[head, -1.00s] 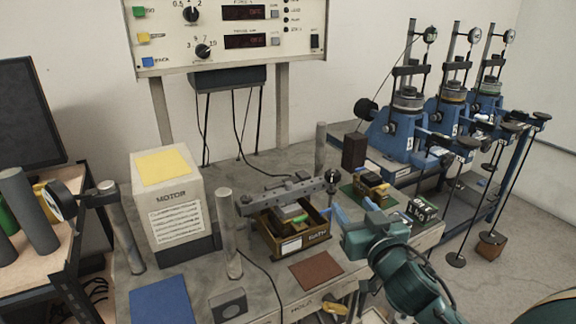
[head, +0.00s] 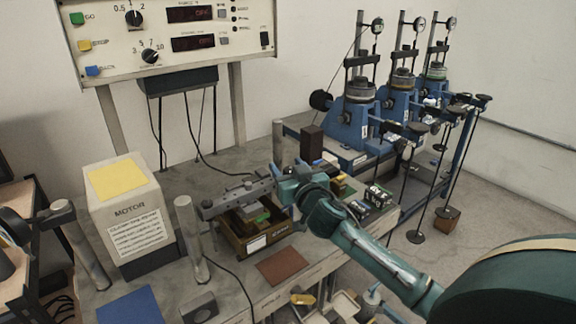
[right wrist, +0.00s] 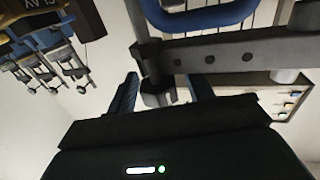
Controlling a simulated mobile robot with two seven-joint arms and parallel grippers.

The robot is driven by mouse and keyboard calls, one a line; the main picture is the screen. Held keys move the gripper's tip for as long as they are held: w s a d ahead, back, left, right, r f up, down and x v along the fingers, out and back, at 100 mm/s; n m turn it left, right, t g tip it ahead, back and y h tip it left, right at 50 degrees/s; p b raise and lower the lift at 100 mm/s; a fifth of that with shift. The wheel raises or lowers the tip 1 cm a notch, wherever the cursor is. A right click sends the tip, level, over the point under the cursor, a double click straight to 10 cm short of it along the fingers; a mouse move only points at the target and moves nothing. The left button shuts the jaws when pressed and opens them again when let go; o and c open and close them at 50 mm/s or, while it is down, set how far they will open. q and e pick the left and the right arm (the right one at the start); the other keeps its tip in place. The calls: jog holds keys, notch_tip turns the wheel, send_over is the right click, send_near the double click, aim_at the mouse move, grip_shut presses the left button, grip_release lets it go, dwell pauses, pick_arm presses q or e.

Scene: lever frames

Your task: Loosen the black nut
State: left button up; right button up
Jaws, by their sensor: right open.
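A grey bar with holes (head: 236,200) lies across a brown box (head: 240,236) on the bench in the head view. The bar also shows close up in the right wrist view (right wrist: 235,48). A dark nut-like piece (right wrist: 157,98) sits below the bar's left end there and looks like the black nut. My right gripper (head: 285,182) is at the bar's right end and hides the nut in the head view. In the right wrist view its two fingers (right wrist: 162,90) are apart, one on each side of the dark piece; contact cannot be told.
A motor box (head: 130,215) stands left of the bar, with a metal post (head: 191,238) between. A dark brown block (head: 311,143) and blue test frames (head: 360,115) stand behind and right. A brown pad (head: 282,265) lies in front.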

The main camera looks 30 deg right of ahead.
jog(key=shift+w, duration=0.2)
jog(key=shift+c, duration=0.2)
jog(key=c, duration=0.9)
jog(key=shift+c, duration=0.2)
